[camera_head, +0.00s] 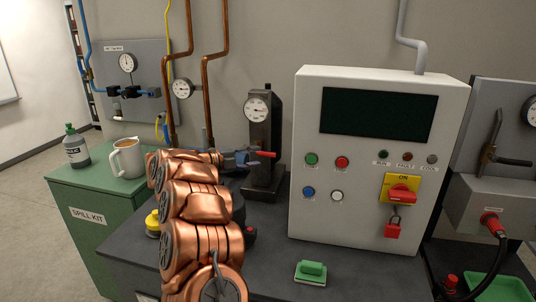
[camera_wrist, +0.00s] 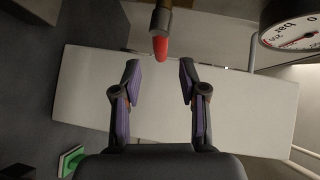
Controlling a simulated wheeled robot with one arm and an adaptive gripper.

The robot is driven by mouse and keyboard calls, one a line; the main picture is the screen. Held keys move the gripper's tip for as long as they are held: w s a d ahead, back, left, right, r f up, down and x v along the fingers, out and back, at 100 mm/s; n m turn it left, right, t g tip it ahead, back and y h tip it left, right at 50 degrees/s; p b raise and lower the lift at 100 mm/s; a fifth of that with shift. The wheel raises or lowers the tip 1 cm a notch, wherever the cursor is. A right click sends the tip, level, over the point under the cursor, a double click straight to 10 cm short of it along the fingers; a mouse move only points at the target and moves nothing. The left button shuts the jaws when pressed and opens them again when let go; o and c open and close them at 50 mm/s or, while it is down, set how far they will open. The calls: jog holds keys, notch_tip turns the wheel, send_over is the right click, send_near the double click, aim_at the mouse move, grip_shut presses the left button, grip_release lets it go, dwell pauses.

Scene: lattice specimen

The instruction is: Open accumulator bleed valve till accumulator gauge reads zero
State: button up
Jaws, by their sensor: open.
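The fingers are spread and empty, with a gap on both sides of the lever. Part of a bar gauge (camera_wrist: 292,32) with a red needle shows there at upper right.
A white control cabinet (camera_head: 315,223) with buttons and a red-yellow switch (camera_head: 402,189) stands right of the valve. A grey jug (camera_head: 128,160) and a bottle (camera_head: 75,147) stand on the green spill kit (camera_head: 77,188).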

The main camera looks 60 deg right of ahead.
aim_at(266, 155)
jog(key=shift+p+x, duration=0.8)
jog(key=shift+x, duration=2.2)
jog(key=shift+c, duration=0.3)
grip_shut()
